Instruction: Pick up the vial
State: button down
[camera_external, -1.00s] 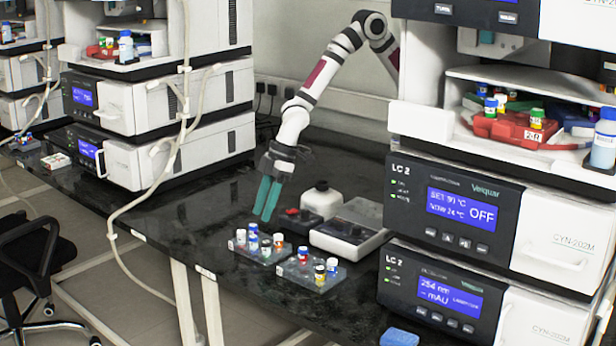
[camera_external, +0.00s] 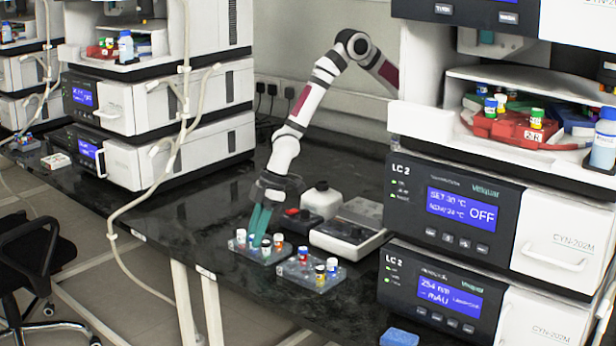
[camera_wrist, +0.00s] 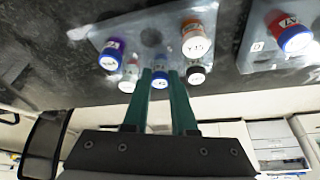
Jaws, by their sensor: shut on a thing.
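My gripper (camera_external: 260,230) reaches down over the left clear vial rack (camera_external: 247,255). In the wrist view its green fingers (camera_wrist: 160,85) are shut on a blue-capped vial (camera_wrist: 160,65), which sits between the fingertips at the rack's near row. Behind are a purple-capped vial (camera_wrist: 111,55) and an orange-capped vial (camera_wrist: 196,40). In the external view the fingers largely hide the held vial. I cannot tell whether it is clear of the rack.
A second rack (camera_external: 300,275) with several vials stands close on the right. The bench's front edge is near. Instrument stacks (camera_external: 450,215) rise on the right. The bench left of the racks is clear.

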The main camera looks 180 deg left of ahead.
jog(key=shift+r, duration=0.1)
jog(key=r, duration=0.2)
jog(key=s+r, duration=0.1)
jog(key=r, duration=0.1)
jog(key=shift+r, duration=0.3)
jog(key=s+a+r, duration=0.1)
jog(key=s+r, duration=0.5)
jog(key=s, duration=0.4)
jog(key=shift+s+a+r, duration=0.15)
jog(key=shift+s+a, duration=0.1)
jog(key=shift+s, duration=0.1)
jog(key=c, duration=1.2)
grip_release()
jog(key=shift+c, duration=0.2)
grip_shut()
jog(key=shift+s+a+f+m+g+y, duration=0.15)
jog(key=shift+s+a+m+g+y, duration=0.85)
jog(key=shift+a+m, duration=2.4)
jog(key=shift+s+a+f+m+g+y, duration=0.2)
jog(key=shift+s+a+m+g+y, duration=0.35)
jog(key=shift+s+a+m+g, duration=2.6)
jog(key=shift+w+a+f+m+t+y, duration=0.15)
jog(key=shift+w+a+m+t+y, duration=1)
jog(key=shift+m, duration=4.3)
